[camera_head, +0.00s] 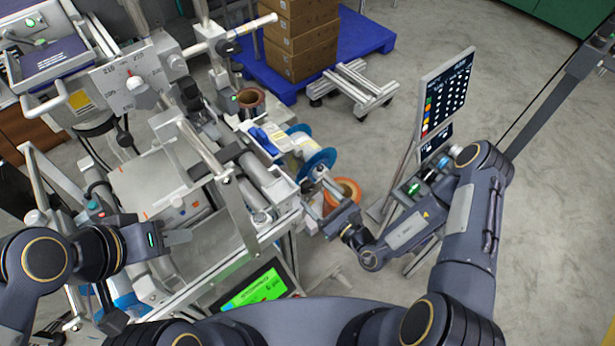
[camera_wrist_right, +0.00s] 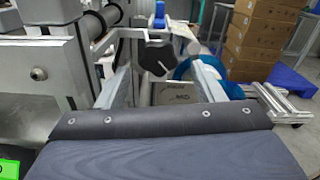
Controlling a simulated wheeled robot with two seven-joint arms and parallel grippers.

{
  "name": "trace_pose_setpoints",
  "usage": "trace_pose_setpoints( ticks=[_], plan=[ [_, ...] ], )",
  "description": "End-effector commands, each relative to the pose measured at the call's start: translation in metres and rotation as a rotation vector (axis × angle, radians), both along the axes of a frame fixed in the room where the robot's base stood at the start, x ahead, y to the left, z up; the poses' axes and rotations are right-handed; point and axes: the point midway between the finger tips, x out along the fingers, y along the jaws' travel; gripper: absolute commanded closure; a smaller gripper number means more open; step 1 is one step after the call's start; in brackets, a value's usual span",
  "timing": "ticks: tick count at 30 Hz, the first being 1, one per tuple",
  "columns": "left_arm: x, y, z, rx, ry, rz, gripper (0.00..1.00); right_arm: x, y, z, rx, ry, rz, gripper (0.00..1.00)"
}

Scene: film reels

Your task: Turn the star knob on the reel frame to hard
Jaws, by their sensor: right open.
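A dark star knob (camera_wrist_right: 155,56) with a pale pointer line shows in the right wrist view, on the reel frame. A pale plate below it carries small lettering, which seems to read MED (camera_wrist_right: 182,97). My right gripper (camera_wrist_right: 163,80) is open, its two pale fingers reaching toward the knob from below, one on each side in the picture. I cannot tell whether they touch it. In the head view my right gripper (camera_head: 320,182) is at the right end of the reel frame (camera_head: 283,190), and I cannot make out the knob there. My left gripper (camera_head: 178,238) is over the machine's left front; its opening is unclear.
A blue reel (camera_head: 319,162) and an orange roll (camera_head: 343,190) are close to my right gripper. A screen on a stand (camera_head: 446,92) is to the right. Cardboard boxes (camera_head: 300,45) stand on a blue pallet (camera_head: 365,40) behind. The right floor is clear.

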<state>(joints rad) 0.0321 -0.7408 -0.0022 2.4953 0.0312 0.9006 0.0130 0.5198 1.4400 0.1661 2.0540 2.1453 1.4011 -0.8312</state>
Motion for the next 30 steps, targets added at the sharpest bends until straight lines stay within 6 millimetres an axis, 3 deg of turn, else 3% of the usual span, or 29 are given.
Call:
trace_pose_setpoints(
  ticks=[12,24,30],
  plan=[
    [0.000,0.000,0.009,0.000,0.000,0.000,0.64,0.050,0.036,0.000,0.005,0.002,-0.001,0.38],
    [0.000,0.000,0.010,0.000,0.000,0.000,0.64,0.059,0.042,-0.001,0.006,0.004,-0.002,0.38],
    [0.000,0.000,0.010,0.000,0.000,0.000,0.64,0.058,0.042,-0.001,0.007,0.004,-0.002,0.63]
  ],
)
